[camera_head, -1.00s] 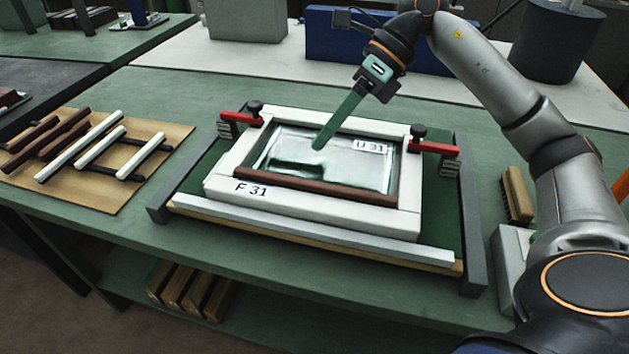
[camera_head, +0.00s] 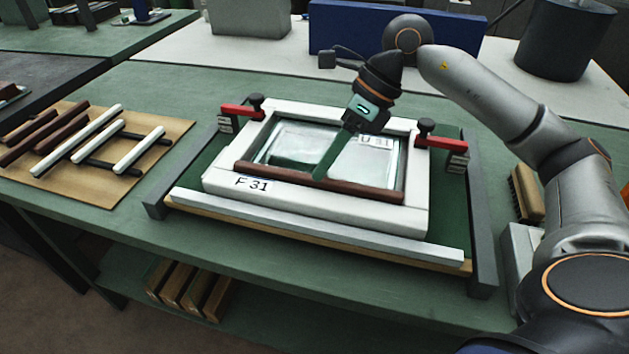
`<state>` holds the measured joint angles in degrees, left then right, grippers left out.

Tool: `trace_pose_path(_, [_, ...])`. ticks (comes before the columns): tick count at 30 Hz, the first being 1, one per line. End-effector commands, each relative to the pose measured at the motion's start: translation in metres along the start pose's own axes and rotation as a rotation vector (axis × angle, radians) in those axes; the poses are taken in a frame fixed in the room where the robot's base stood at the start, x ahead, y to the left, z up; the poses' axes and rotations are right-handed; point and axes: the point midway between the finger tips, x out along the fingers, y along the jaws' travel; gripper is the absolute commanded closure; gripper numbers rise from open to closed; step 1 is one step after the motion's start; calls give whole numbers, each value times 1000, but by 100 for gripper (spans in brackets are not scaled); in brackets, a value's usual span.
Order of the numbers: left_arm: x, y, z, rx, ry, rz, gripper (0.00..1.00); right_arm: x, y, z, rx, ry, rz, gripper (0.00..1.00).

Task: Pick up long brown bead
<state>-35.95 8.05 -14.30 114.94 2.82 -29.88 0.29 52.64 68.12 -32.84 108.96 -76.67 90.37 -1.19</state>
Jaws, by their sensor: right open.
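A long brown bead (camera_head: 360,187) lies along the near inner side of the white frame marked F 31 (camera_head: 310,204), in front of the glass pane (camera_head: 290,147). More brown beads (camera_head: 43,139) lie on the tan board (camera_head: 150,178) at the left, beside white and dark strips. My right gripper (camera_head: 319,176) reaches down over the pane from the far side. Its green fingers slant to the middle of the brown bead in the frame. The tips appear at or just behind the bead; contact cannot be told. The jaws are open, and I see no bead held. My left gripper is out of view.
Red clamps (camera_head: 241,111) (camera_head: 443,142) stand at both sides of the frame. A pale rail (camera_head: 310,227) runs along the fixture's front. A brush (camera_head: 527,193) lies at the right. Green bench top is free between board and fixture.

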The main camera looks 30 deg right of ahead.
Motion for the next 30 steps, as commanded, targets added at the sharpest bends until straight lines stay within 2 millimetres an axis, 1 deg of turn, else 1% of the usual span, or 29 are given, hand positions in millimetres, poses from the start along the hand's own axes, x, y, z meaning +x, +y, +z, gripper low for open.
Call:
trace_pose_path(1, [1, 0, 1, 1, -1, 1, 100, 8, 0, 0, -1, 1, 1, 59])
trace_pose_path(4, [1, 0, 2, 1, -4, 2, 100, 17, 0, 0, 0, 1, 2, 59])
trace_pose_path(12, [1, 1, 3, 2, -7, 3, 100, 19, 0, 0, 0, -1, 0, 59])
trace_pose_path(23, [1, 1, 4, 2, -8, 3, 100, 19, 0, 0, 0, -1, 0, 99])
trace_pose_path(30, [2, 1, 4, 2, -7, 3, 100, 19, 0, 0, -1, 0, 1, 100])
